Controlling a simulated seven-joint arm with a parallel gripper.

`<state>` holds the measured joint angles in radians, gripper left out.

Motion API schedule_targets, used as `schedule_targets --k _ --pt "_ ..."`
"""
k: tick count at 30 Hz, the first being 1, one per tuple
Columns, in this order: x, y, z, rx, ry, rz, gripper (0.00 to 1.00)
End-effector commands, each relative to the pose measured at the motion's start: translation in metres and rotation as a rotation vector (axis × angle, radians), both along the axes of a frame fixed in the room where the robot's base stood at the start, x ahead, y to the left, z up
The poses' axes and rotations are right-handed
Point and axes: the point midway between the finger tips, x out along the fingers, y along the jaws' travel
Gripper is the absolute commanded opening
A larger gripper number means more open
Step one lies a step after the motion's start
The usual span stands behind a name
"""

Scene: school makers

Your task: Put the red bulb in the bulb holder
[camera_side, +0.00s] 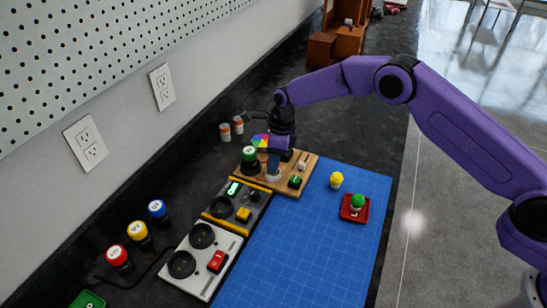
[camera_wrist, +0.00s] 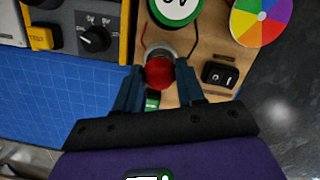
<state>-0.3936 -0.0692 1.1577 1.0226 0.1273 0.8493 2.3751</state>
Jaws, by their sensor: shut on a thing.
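The red bulb (camera_wrist: 159,74) shows between my fingertips in the wrist view. My gripper (camera_wrist: 160,80) is shut on it. The bulb holder (camera_wrist: 158,47), with a pale metal rim, is on the wooden board directly beyond the bulb. The bulb is lined up with the holder and overlaps it in this view; I cannot tell how deep it sits. In the side view my gripper (camera_side: 273,170) points down over the wooden board (camera_side: 284,191), and the red bulb is hidden by the fingers.
A green-topped cylinder (camera_side: 249,155), a colour wheel (camera_wrist: 262,16) and a black rocker switch (camera_wrist: 220,75) are close around my gripper. A yellow bulb (camera_side: 336,179) stands on the blue mat (camera_side: 300,260). A green bulb (camera_side: 358,200) is on a red tray (camera_side: 347,215). Test boxes (camera_side: 208,255) lie left.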

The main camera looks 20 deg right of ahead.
Motion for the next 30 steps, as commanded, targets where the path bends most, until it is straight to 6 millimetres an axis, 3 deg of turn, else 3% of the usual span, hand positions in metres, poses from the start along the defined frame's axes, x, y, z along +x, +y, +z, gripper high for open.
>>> schedule_targets --k 22,23,24,30 --pt "0.0 0.0 -0.012 0.0 0.0 0.0 0.09" --pt "0.0 0.0 -0.012 0.0 0.0 0.0 0.45" --pt "0.0 0.0 -0.012 0.001 0.0 0.0 0.49" --pt "0.0 0.0 -0.012 0.0 0.0 0.0 0.49"
